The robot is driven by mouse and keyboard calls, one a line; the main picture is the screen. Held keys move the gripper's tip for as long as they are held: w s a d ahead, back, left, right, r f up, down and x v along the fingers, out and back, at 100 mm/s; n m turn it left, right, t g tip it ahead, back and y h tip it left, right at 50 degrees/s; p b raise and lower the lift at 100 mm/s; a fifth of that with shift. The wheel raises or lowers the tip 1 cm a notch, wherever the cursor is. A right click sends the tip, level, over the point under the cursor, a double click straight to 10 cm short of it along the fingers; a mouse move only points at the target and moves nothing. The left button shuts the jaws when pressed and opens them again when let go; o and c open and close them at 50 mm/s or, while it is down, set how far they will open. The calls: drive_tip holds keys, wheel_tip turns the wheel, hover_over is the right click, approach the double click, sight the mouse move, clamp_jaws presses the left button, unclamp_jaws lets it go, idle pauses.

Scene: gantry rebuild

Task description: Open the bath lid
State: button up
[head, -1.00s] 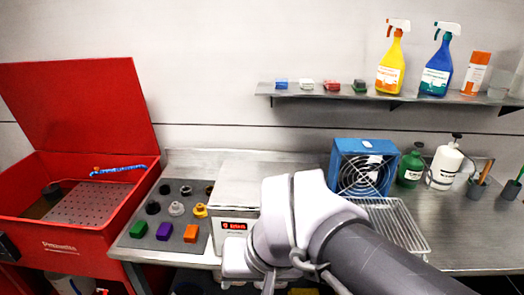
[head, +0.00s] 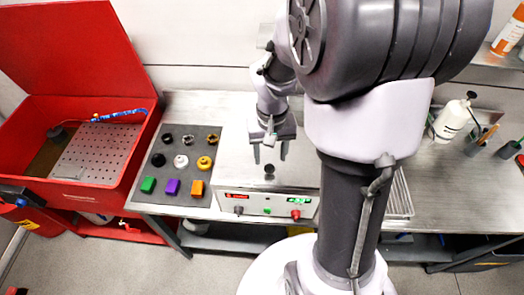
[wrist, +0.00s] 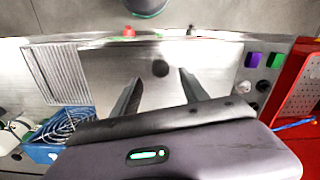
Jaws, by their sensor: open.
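The bath (head: 268,205) is a steel box with a red label, a green display and knobs on its front. Its flat steel lid (head: 235,165) is shut. A dark round knob (head: 269,170) stands on the lid near the front edge. My gripper (head: 270,153) is open and points down above the lid, just behind the knob in the head view. In the wrist view the knob (wrist: 160,68) shows between the two fingertips (wrist: 160,76). The fingers look apart from the knob; the height gap is hard to tell.
A red parts washer (head: 100,150) with its lid up stands at the left. A grey mat (head: 183,160) with several coloured blocks and rings lies beside the bath. A blue fan box (wrist: 62,130) and a wire rack (wrist: 55,75) are on the bath's other side.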

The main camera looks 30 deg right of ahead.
sight(270, 167)
wheel_tip(270, 167, down, 4)
drive_tip(key=shift+s+a+f+b, duration=0.1)
drive_tip(key=shift+s+f+b, duration=0.1)
drive_tip(key=shift+b, duration=0.1)
drive_tip(key=shift+w+f, duration=0.15)
drive_tip(key=shift+f, duration=0.15)
drive_tip(key=shift+r, duration=0.1)
clamp_jaws()
idle(0.9)
